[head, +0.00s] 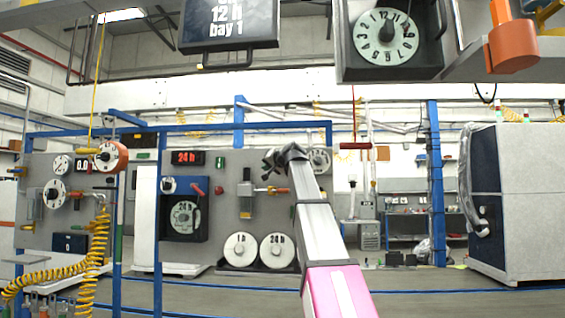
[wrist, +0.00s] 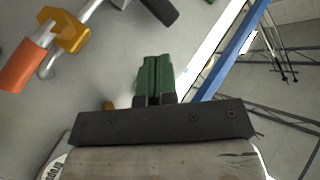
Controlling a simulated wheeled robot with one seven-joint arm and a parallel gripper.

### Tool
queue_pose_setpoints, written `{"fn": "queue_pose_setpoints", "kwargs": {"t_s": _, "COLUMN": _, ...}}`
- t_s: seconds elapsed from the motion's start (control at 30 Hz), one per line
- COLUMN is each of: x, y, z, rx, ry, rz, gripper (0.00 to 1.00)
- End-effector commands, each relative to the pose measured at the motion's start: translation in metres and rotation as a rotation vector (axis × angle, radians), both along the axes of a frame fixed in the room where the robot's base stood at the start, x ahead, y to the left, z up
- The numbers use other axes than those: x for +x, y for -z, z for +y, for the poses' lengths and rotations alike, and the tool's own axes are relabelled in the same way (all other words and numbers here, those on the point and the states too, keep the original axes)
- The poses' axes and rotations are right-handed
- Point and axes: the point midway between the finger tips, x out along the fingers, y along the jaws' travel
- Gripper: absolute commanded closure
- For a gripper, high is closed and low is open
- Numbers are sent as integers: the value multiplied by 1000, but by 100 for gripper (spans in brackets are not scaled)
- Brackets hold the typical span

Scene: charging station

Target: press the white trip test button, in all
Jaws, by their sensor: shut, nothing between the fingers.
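My gripper (head: 270,158) is at the end of my raised arm, in front of the grey panel in the head view. It looks small and dark there. In the wrist view two green fingers (wrist: 156,62) stand side by side, shut, with nothing between them. The grey panel surface (wrist: 110,60) lies behind them; I cannot tell whether they touch it. I cannot make out the white trip test button in either view.
A valve with an orange handle (wrist: 25,65) and yellow body (wrist: 68,32) is left of the fingers. A blue post (wrist: 235,50) is to the right. Two white round dials (head: 240,249) (head: 277,250) sit low on the panel. A large grey cabinet (head: 515,200) stands far right.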

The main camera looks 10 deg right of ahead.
Motion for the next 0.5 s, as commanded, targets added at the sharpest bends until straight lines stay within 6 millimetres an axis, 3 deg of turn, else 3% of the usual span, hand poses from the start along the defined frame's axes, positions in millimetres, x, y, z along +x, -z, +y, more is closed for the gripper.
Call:
{"fn": "queue_pose_setpoints", "kwargs": {"t_s": 0.03, "x": -2, "y": -13, "z": 0, "rx": 5, "ry": -1, "rz": -12, "gripper": 100}}
{"fn": "queue_pose_setpoints", "kwargs": {"t_s": 0.2, "x": -7, "y": -30, "z": 0, "rx": 17, "ry": -4, "rz": -32, "gripper": 100}}
{"fn": "queue_pose_setpoints", "kwargs": {"t_s": 0.5, "x": -8, "y": -32, "z": 0, "rx": 18, "ry": -5, "rz": -34, "gripper": 100}}
